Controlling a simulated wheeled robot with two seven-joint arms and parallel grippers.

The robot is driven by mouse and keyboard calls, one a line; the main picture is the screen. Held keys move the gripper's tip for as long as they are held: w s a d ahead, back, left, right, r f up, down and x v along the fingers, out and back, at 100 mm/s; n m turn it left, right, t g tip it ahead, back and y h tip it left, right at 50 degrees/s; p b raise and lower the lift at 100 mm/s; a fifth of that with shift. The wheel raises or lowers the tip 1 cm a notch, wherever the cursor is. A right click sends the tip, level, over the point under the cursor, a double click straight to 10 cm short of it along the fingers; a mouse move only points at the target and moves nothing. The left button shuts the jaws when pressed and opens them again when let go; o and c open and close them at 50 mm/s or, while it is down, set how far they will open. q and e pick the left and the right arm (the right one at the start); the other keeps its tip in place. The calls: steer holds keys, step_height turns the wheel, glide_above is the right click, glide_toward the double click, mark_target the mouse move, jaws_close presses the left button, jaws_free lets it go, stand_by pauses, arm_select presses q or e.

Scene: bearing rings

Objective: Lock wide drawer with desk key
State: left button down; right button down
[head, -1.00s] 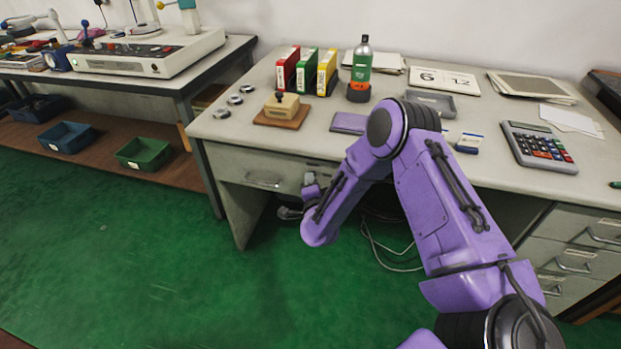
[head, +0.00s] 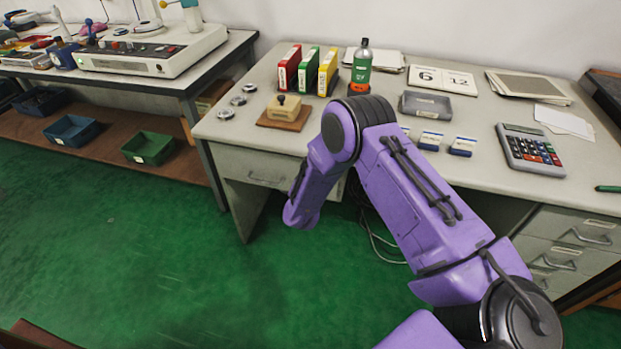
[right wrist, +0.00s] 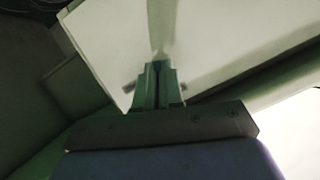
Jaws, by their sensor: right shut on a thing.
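The wide drawer (head: 240,164) is the grey front under the desk's left part, with a metal handle (head: 266,180). It looks closed; my arm covers its right end. My right gripper is hidden behind my purple forearm in the head view. In the right wrist view the right gripper (right wrist: 158,72) is shut, with a small dark bluish thing between its fingertips, taken to be the desk key and mostly hidden. Pale surfaces lie close beyond the fingertips. I cannot tell whether the key touches a lock. My left gripper is not in view.
Cables (head: 375,235) hang under the desk. The green floor in front is clear.

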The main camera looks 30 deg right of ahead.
steer(key=shift+n+g+h+p, duration=0.3)
steer(key=shift+n+g+h, duration=0.3)
steer(key=shift+n, duration=0.6)
steer(key=c, duration=1.3)
jaws_free()
steer(key=shift+o, duration=0.2)
steer(key=v, duration=1)
steer(key=shift+a+r, duration=0.2)
steer(key=shift+a, duration=0.05)
